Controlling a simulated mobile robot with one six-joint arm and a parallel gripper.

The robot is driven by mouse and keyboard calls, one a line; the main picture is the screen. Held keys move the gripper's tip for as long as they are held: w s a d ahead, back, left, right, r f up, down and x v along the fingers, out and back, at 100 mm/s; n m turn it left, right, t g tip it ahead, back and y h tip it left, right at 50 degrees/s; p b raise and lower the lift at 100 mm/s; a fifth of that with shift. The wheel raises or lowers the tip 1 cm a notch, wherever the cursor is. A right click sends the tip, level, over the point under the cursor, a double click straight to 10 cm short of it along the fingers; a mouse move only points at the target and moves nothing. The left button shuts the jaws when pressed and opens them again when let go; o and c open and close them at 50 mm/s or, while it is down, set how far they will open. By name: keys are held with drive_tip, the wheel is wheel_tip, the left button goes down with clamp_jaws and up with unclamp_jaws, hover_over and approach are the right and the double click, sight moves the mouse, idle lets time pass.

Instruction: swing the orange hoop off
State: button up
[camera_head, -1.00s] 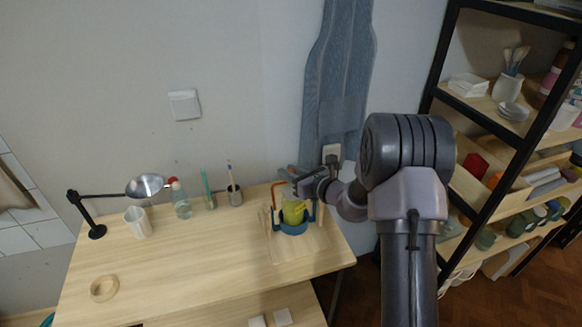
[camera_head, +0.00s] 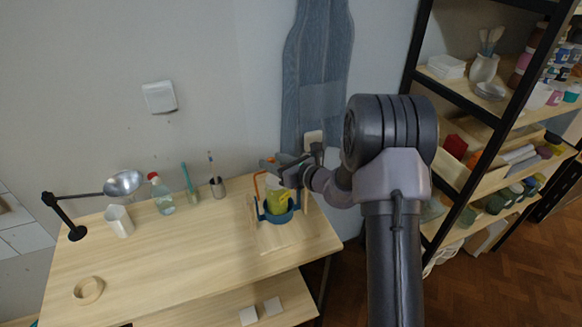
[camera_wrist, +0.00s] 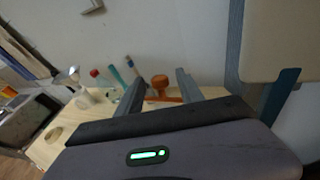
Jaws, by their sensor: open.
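The orange hoop (camera_head: 257,186) is a thin bar with a bent top, rising at the left side of a blue holder (camera_head: 279,217). A yellow-green cup (camera_head: 277,203) sits inside the holder. My gripper (camera_head: 272,165) is above the cup, close to the hoop's top, and hides part of it. In the wrist view, my gripper's two fingers (camera_wrist: 160,82) are spread apart. An orange bar with a round orange knob (camera_wrist: 160,82) shows between and beyond them. I see nothing held, and cannot tell whether a finger touches the hoop.
The holder stands on a pale board (camera_head: 283,240) at the right of the wooden table (camera_head: 170,250). A black shelf (camera_head: 475,120) stands right. The table's middle is clear.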

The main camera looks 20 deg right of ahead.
drive_tip(key=p+v, duration=0.1)
drive_tip(key=v, duration=1.5)
drive_tip(key=shift+c, duration=0.2)
